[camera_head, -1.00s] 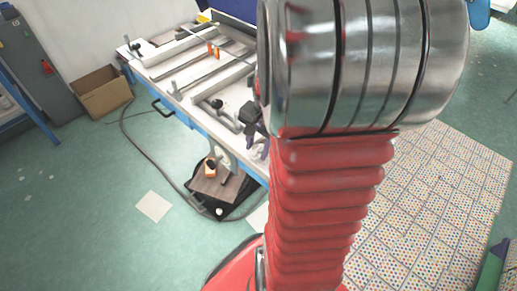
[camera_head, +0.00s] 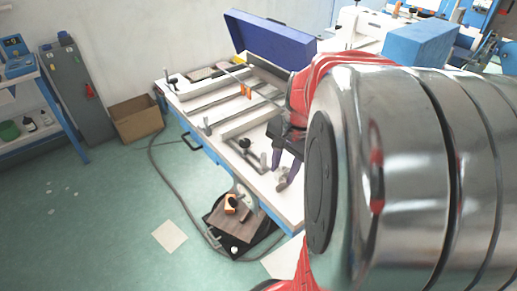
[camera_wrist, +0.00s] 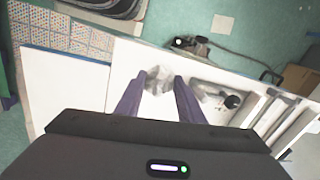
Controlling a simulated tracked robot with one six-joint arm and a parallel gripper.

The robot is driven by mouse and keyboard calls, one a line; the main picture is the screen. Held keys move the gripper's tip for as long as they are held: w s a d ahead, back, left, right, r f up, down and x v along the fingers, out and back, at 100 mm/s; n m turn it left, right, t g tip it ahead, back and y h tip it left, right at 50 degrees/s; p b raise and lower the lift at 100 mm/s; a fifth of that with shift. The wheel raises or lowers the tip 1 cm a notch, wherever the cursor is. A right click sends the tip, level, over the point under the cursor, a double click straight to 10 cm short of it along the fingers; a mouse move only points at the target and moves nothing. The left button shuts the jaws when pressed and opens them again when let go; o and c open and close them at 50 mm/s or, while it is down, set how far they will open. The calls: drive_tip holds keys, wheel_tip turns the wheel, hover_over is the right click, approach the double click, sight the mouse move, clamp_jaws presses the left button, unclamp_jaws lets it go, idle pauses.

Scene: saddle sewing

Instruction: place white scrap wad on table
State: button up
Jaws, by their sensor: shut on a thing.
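The white scrap wad (camera_wrist: 157,80) is a crumpled, pale lump between the fingertips of my gripper (camera_wrist: 154,85) in the wrist view. My gripper's two purple fingers are shut on it, over the white table top (camera_wrist: 122,65). In the head view my gripper (camera_head: 284,180) points down over the near part of the table (camera_head: 290,205), partly behind my arm. A small greyish lump at the fingertips there looks like the wad (camera_head: 281,173). I cannot tell whether the wad touches the table.
Metal bars and clamps (camera_head: 225,110) cover the table's far part. A blue lidded case (camera_head: 268,40) stands behind. A cardboard box (camera_head: 136,118) sits on the floor at left. Bare white table surface lies around the gripper in the wrist view.

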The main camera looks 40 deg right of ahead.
drive_tip(key=shift+w, duration=0.1)
drive_tip(key=w+a+f+n, duration=0.4)
drive_tip(key=w+a+n, duration=0.4)
drive_tip(key=w+a, duration=0.3)
drive_tip(key=w+a+f+n+g+y, duration=0.1)
drive_tip(key=w+a+f+n, duration=0.3)
drive_tip(key=w+a+n, duration=0.3)
drive_tip(key=w+a, duration=0.4)
drive_tip(key=w, duration=0.1)
drive_tip(key=shift+a+f+n+g, duration=0.3)
drive_tip(key=shift+a+f+n, duration=0.05)
drive_tip(key=shift+n, duration=0.05)
drive_tip(key=shift+a, duration=0.25)
